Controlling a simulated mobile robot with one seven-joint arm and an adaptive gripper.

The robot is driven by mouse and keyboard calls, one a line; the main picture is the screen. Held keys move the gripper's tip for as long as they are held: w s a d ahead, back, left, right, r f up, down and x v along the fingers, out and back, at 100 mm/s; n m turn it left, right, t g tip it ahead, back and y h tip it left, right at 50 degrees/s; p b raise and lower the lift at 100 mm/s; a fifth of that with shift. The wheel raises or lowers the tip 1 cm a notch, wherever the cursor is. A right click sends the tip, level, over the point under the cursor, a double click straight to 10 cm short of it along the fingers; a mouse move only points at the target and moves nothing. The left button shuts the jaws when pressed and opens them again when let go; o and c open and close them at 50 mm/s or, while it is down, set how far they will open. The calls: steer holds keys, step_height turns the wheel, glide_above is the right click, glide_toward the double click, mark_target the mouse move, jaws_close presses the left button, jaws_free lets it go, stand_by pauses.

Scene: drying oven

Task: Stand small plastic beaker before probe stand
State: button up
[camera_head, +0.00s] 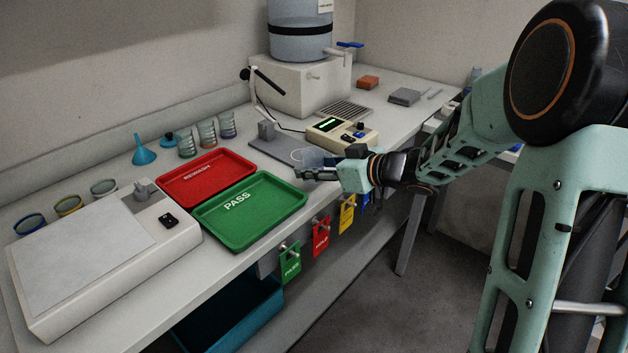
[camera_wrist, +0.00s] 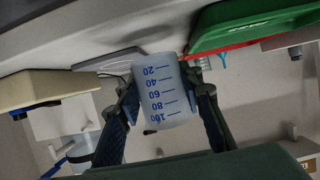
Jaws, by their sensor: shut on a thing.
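The small plastic beaker (camera_wrist: 165,95) is translucent white with blue volume marks. In the wrist view it sits between the two fingers of my gripper (camera_wrist: 167,90), which are shut on its sides. In the head view the beaker (camera_head: 313,157) is a pale shape at my gripper (camera_head: 318,172), over or close to the front right part of the grey plate of the probe stand (camera_head: 272,145). The stand has a grey block and a thin upright with a jointed arm. I cannot tell whether the beaker's base touches anything.
A beige meter (camera_head: 343,131) stands right of the stand. The green PASS tray (camera_head: 250,210) and red tray (camera_head: 205,177) lie to the left. A water tank (camera_head: 300,40) on a white base (camera_head: 300,85) stands behind. Coloured tags (camera_head: 321,237) hang along the bench front.

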steer(key=shift+f+b, duration=0.3)
steer(key=shift+f, duration=1)
steer(key=shift+f, duration=0.15)
steer(key=o, duration=1.2)
steer(key=shift+c, duration=0.2)
steer(key=shift+s+d+r, duration=0.15)
steer(key=shift+d+r, duration=0.1)
steer(key=shift+r, duration=0.05)
steer(key=p+v, duration=0.3)
steer(key=v, duration=0.8)
steer(key=shift+s+d, duration=0.15)
steer(key=shift+s, duration=0.05)
steer(key=shift+r, duration=0.15)
